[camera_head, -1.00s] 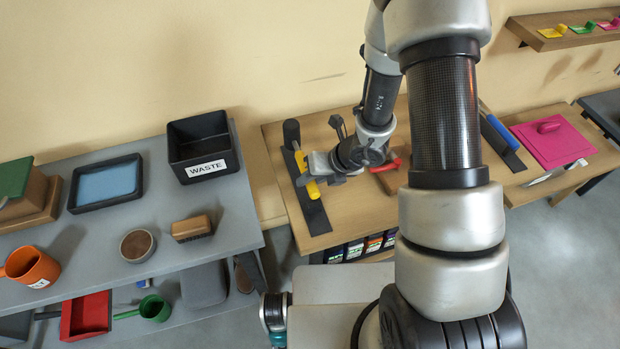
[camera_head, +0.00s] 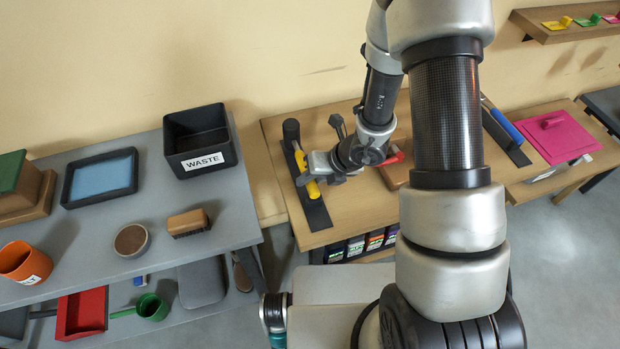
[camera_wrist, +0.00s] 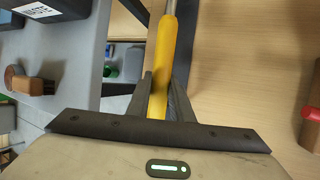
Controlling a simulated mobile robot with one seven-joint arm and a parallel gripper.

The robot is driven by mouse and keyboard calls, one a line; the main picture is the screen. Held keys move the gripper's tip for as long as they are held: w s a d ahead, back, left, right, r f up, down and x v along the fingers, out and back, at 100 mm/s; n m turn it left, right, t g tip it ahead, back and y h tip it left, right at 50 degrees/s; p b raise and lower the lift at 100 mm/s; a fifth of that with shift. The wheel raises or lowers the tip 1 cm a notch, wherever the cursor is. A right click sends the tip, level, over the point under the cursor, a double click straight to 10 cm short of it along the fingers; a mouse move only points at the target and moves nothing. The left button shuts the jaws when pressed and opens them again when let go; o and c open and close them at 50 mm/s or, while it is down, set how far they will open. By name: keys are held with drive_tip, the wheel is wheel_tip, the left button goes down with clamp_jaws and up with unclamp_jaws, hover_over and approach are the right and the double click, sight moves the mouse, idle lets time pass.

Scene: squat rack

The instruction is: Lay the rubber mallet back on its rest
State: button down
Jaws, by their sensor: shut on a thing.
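The rubber mallet has a yellow handle (camera_head: 302,163) and a dark head (camera_head: 291,129). In the head view it lies in line with a long dark strip, its rest (camera_head: 318,217), on the wooden bench. I cannot tell whether it touches the rest or is just above it. My gripper (camera_head: 314,182) is shut on the handle near its front end. In the wrist view the yellow handle (camera_wrist: 161,62) runs up between the two fingers of my gripper (camera_wrist: 160,92); the mallet's head is out of view there.
A red-handled item on a brown block (camera_head: 395,172) is right of my gripper. A blue-handled tool (camera_head: 503,127) on another dark strip and a pink panel (camera_head: 557,137) are further right. The grey shelf with the black WASTE bin (camera_head: 205,165) is left of the bench.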

drive_tip(key=shift+f+b, duration=1)
drive_tip(key=shift+b, duration=0.05)
idle(0.4)
drive_tip(key=c, duration=1.5)
unclamp_jaws()
drive_tip(key=shift+r, duration=0.15)
drive_tip(key=p+v, duration=0.5)
drive_tip(key=v, duration=0.3)
